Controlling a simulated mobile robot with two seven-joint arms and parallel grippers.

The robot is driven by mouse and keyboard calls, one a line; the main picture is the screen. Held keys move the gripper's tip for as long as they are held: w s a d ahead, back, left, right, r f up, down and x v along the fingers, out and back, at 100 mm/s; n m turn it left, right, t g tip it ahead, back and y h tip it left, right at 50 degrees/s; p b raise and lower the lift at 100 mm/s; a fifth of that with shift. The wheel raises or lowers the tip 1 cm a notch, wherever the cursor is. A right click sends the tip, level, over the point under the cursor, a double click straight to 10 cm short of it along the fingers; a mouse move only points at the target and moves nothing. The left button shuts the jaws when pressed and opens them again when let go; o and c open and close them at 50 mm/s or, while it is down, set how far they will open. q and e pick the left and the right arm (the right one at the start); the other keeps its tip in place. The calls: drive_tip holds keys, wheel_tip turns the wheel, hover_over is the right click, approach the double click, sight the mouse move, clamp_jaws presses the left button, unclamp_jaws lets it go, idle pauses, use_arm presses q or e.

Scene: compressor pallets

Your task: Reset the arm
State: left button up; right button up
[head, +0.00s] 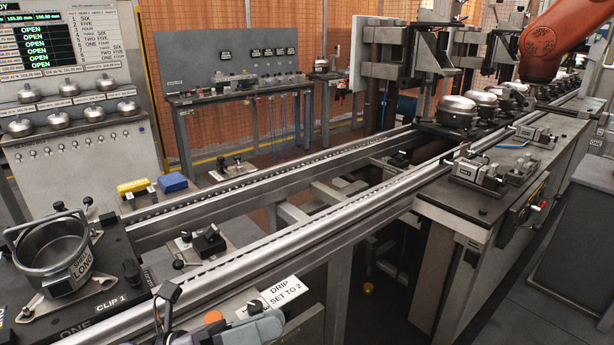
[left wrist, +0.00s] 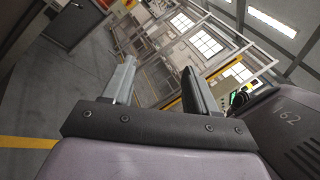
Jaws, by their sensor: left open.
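My left gripper (head: 212,315) shows at the bottom of the head view, low and left of centre, in front of the near conveyor rail. Only its finger ends show there; the rest is cut off by the frame edge. In the left wrist view the left gripper (left wrist: 158,70) has one light grey finger and one dark finger, well apart. Nothing is between them. The wrist camera faces open floor and a fenced area with windows. My right gripper is in neither view.
Two metal conveyor rails (head: 300,236) run from lower left to upper right. A steel pot (head: 52,248) sits on a dark pallet at left. A "DRIP SET TO 2" sign (head: 283,291) is near the gripper. Metal compressor shells (head: 457,110) stand farther along. An orange robot arm (head: 545,40) is upper right.

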use_arm(q)
drive_tip(key=a+f+n+t+y, duration=0.4)
drive_tip(key=f+n+t+y, duration=0.15)
drive_tip(key=n, duration=0.85)
drive_tip(key=a+f+n+t+y, duration=0.5)
drive_tip(key=f+n+y, duration=0.2)
drive_tip(key=n, duration=0.7)
drive_tip(key=s+a+f+n+g+y, duration=0.2)
drive_tip(key=s+f+n, duration=0.3)
drive_tip(key=f, duration=0.2)
drive_tip(key=s+a+f+n+g+y+p, duration=0.1)
drive_tip(key=s+a+f+n+g+y, duration=0.2)
drive_tip(key=s+f+n, duration=0.3)
drive_tip(key=shift+a+f+n+g, duration=0.15)
drive_tip(key=shift+f+n+g, duration=0.2)
drive_tip(key=shift+f, duration=0.2)
drive_tip(key=c, duration=0.3)
drive_tip(key=shift+a, duration=0.1)
